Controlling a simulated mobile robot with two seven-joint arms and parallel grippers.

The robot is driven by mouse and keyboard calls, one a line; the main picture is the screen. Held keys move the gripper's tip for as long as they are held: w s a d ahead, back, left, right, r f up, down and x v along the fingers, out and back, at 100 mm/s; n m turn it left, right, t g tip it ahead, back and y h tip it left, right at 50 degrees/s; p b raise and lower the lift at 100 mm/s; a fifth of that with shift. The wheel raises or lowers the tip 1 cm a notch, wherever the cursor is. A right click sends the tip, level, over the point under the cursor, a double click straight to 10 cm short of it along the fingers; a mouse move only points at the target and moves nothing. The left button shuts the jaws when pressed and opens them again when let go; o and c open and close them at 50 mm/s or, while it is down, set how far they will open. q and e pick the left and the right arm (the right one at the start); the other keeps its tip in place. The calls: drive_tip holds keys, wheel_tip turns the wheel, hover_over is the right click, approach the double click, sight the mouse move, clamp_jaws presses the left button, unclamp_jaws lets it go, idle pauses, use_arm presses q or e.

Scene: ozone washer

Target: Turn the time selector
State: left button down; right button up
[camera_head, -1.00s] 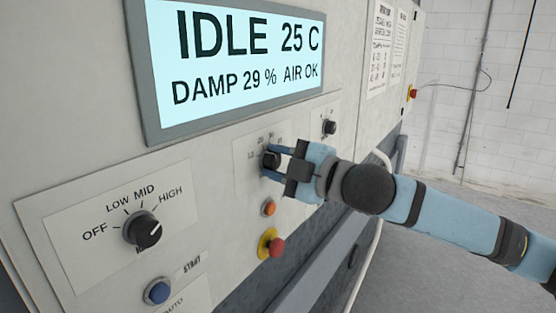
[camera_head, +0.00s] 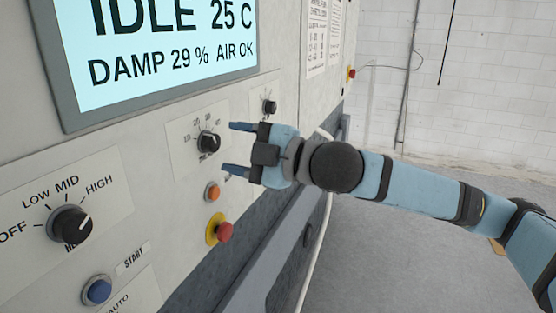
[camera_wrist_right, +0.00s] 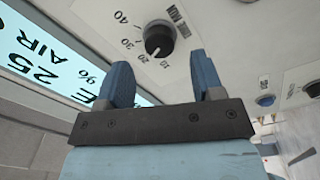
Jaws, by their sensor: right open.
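The time selector (camera_head: 209,142) is a black knob with a white mark on a pale plate numbered 10 to 40. My left gripper is not in view.
A larger OFF/LOW/MID/HIGH knob (camera_head: 71,225) is at lower left, with a blue start button (camera_head: 97,290) below. An orange button (camera_head: 212,191) and red emergency stop (camera_head: 222,230) lie below the selector. A smaller knob (camera_head: 270,107) is above right. The display (camera_head: 160,45) is above.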

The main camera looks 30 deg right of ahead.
drive_tip(key=b+v, duration=0.2)
drive_tip(key=v, duration=0.7)
drive_tip(key=shift+s, duration=0.25)
drive_tip(key=shift+d, duration=0.15)
drive_tip(key=w+a+f+m+h, duration=0.1)
drive_tip(key=w+f+m, duration=0.15)
drive_tip(key=f, duration=0.65)
drive_tip(key=w+a+f+m+p, duration=0.15)
drive_tip(key=f+m, duration=0.25)
drive_tip(key=f, duration=0.4)
drive_tip(key=w+a+f+m+h+b, duration=0.1)
drive_tip(key=a+f+m, duration=0.15)
drive_tip(key=f, duration=0.65)
drive_tip(key=s+f+m+g+h, duration=0.1)
drive_tip(key=s+f+m+h, duration=0.1)
drive_tip(key=s+f, duration=0.4)
drive_tip(key=s+f+m+g+h+p, duration=0.1)
drive_tip(key=s+f, duration=0.5)
drive_tip(key=f, duration=0.7)
drive_tip(key=s+f+m+g+h, duration=0.1)
drive_tip(key=s+f+m+h, duration=0.2)
drive_tip(key=f, duration=0.7)
drive_tip(key=s+m, duration=0.2)
drive_tip(key=s, duration=0.2)
drive_tip(key=shift+f+m, duration=0.3)
